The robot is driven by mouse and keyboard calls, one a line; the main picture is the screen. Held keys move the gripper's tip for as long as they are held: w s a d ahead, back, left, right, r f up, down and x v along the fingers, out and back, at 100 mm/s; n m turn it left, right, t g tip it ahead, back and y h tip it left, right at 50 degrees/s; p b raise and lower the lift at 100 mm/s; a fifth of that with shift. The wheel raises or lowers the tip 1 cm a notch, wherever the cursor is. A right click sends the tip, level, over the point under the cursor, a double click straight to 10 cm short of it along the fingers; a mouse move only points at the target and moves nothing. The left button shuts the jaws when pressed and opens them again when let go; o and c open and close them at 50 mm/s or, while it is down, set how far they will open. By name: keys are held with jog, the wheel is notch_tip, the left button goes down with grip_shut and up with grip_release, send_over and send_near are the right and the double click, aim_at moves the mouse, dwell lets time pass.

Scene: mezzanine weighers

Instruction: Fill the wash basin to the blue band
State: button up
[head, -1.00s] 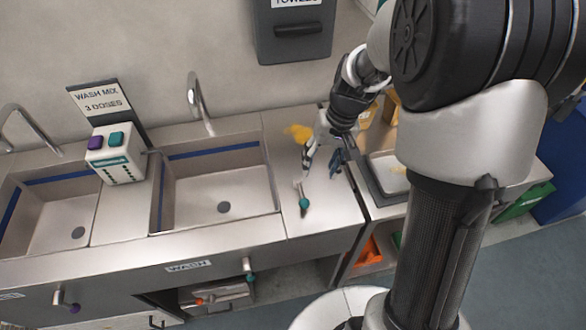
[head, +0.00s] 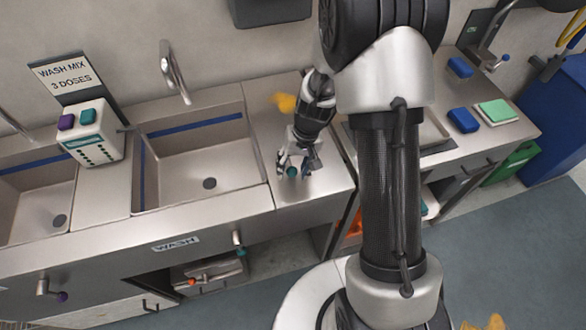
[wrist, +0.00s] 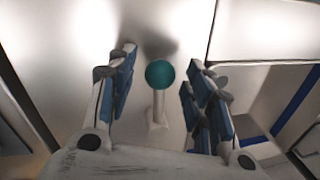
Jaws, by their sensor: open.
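The wash basin (head: 243,170) is a steel sink above the WASH label (head: 176,244). A blue band (head: 195,127) runs along its inner walls. Its floor and drain show bare, with no water visible. A curved tap (head: 172,68) stands behind it. A lever with a round teal knob (head: 292,172) stands on the counter right of the basin. My gripper (head: 293,167) is low over that lever. In the wrist view the teal knob (wrist: 160,74) sits between my open fingers (wrist: 162,95), with gaps on both sides.
A dispenser (head: 92,134) with purple and teal buttons stands left of the basin, below a sign reading "WASH MIX 3 DOSES" (head: 65,76). A yellow cloth-like item (head: 284,102) lies behind my gripper. Blue blocks (head: 462,120) lie at right.

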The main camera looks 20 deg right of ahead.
jog(key=shift+f, duration=0.1)
jog(key=shift+c, duration=0.2)
grip_shut()
dwell(0.5)
